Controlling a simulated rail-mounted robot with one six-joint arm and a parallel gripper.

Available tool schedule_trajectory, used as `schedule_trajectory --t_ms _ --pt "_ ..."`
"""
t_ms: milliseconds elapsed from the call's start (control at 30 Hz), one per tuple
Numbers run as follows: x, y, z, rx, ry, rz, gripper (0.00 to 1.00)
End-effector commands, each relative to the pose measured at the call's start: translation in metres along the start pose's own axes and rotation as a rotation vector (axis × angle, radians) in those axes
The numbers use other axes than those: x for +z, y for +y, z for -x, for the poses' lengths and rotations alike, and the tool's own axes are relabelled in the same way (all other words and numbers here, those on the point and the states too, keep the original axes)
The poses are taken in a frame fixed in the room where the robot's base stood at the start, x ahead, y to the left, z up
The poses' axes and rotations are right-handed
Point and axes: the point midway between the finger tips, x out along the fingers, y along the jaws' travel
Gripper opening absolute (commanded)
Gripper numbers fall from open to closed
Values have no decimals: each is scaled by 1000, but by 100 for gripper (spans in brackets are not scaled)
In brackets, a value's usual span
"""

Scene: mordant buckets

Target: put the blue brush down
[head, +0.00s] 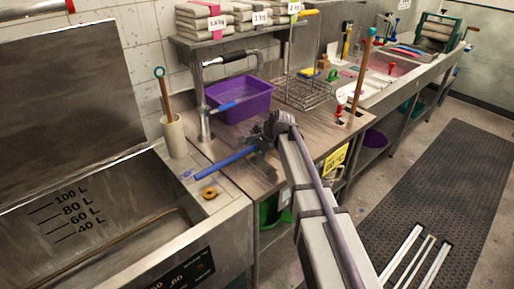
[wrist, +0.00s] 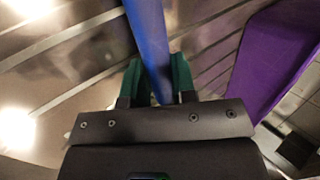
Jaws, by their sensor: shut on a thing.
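The blue brush shows as a long blue handle (head: 225,163) in the head view, reaching left from my gripper (head: 262,145) over the left end of the worktop (head: 240,178). In the wrist view the blue handle (wrist: 148,35) runs between the green fingers of my gripper (wrist: 155,68), which are shut on it. The brush head cannot be made out, and I cannot tell whether the handle touches the worktop.
A purple tub (head: 240,104) stands behind my gripper, with another blue piece (head: 225,106) at its front. A wire basket (head: 303,92) is to its right. A steel tank (head: 110,215) is at left. A beige cylinder (head: 174,137) and brass ring (head: 209,193) stand near the tank.

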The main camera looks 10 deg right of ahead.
Motion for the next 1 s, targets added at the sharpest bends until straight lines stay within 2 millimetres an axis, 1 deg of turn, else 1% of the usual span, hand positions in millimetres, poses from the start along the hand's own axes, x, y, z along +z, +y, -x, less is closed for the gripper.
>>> schedule_trajectory --t_ms 67,100,333,567,667,767,867,1000 --pt "0 2 -4 0 0 0 6" --pt "0 2 -2 0 0 0 28" --pt "0 1 -2 0 0 0 50" --pt "0 1 -2 1 0 0 50" --pt "0 -2 4 1 0 0 50" --pt "1 -3 21 1 0 -1 50" --pt "2 -5 47 1 0 -1 50" --pt "2 -6 88 0 0 -2 50"
